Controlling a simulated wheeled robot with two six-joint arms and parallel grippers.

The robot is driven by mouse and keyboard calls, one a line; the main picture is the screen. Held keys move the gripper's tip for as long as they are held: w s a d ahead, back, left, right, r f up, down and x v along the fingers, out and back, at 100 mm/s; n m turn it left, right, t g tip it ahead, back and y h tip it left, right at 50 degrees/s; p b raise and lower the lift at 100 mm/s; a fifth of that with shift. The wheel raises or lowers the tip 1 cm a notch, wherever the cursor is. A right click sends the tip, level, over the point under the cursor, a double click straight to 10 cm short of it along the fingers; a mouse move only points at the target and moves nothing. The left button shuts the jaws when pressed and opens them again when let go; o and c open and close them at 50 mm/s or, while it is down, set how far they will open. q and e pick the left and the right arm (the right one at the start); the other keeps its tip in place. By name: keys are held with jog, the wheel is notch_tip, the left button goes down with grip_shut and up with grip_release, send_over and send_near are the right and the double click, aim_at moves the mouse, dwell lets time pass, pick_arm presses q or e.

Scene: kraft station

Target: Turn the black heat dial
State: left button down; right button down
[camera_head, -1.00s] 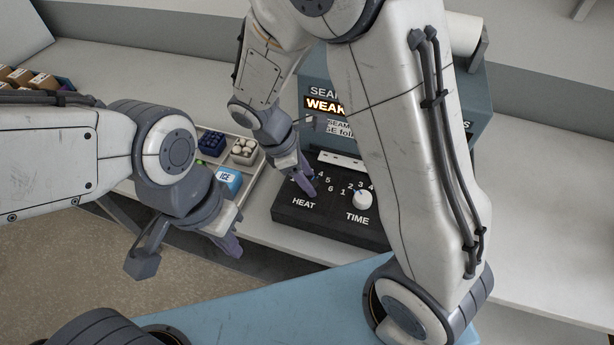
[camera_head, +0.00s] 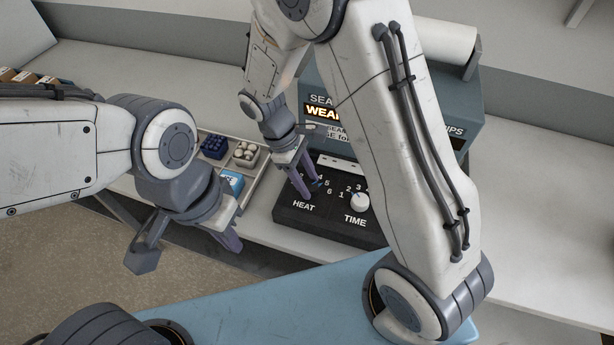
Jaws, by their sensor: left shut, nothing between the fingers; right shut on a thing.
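The black control box (camera_head: 290,222) has printed HEAT and TIME labels and rings of numbers. My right gripper (camera_head: 314,190) points down at the HEAT side and is shut on the black heat dial. The dial is mostly hidden between and behind the fingers, so its pointer setting cannot be read. The white time dial (camera_head: 360,202) is just to the right. My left gripper (camera_head: 234,244) is shut and empty, low in front of the bench edge and left of the box.
A blue-grey sealing machine (camera_head: 443,92) with a lit sign stands behind the box, partly covered by my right arm. A tray (camera_head: 250,182) with small compartments and a blue ICE pack (camera_head: 231,183) is to the left. Bench at right is clear.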

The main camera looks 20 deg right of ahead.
jog(key=shift+w+m, duration=0.1)
jog(key=shift+m, duration=0.5)
jog(key=shift+c, duration=1.6)
grip_release()
jog(key=v, duration=1)
jog(key=shift+r+b, duration=0.3)
jog(key=shift+b, duration=0.05)
jog(key=shift+w, duration=0.1)
jog(key=s+a+r+m+t+y, duration=0.1)
jog(key=s+a+y, duration=0.1)
jog(key=s, duration=0.7)
jog(key=s+a+r+m+t+y, duration=0.1)
jog(key=s+a+r+y, duration=0.1)
jog(key=s, duration=0.8)
jog(key=shift+t+y, duration=0.3)
jog(key=shift+t, duration=0.1)
